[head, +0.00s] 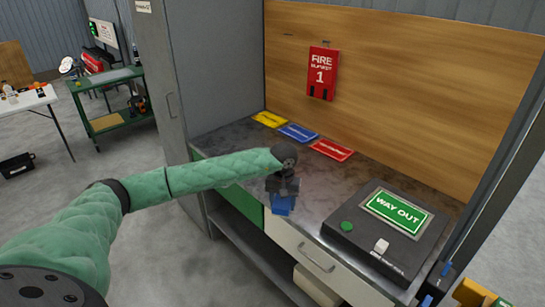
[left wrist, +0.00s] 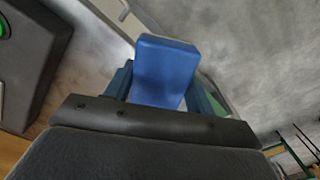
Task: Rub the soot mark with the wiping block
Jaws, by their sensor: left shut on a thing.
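The blue wiping block (head: 282,206) is held in my left gripper (head: 283,194), at the front edge of the worktop in the head view. In the left wrist view the block (left wrist: 165,70) sits between the two fingers of the left gripper (left wrist: 160,90), which is shut on it. The block appears to be over or just in front of the worktop's front edge; I cannot tell whether it touches anything. I cannot make out a distinct soot mark on the mottled worktop (head: 235,140); it may be hidden by my arm. My right gripper is not in view.
A dark box with a green WAY OUT sign (head: 396,212) stands on the right of the worktop. Yellow (head: 269,119), blue (head: 299,132) and red (head: 332,149) cards lie along the back. A grey cabinet (head: 208,70) stands at left. A white drawer (head: 318,262) is below the worktop.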

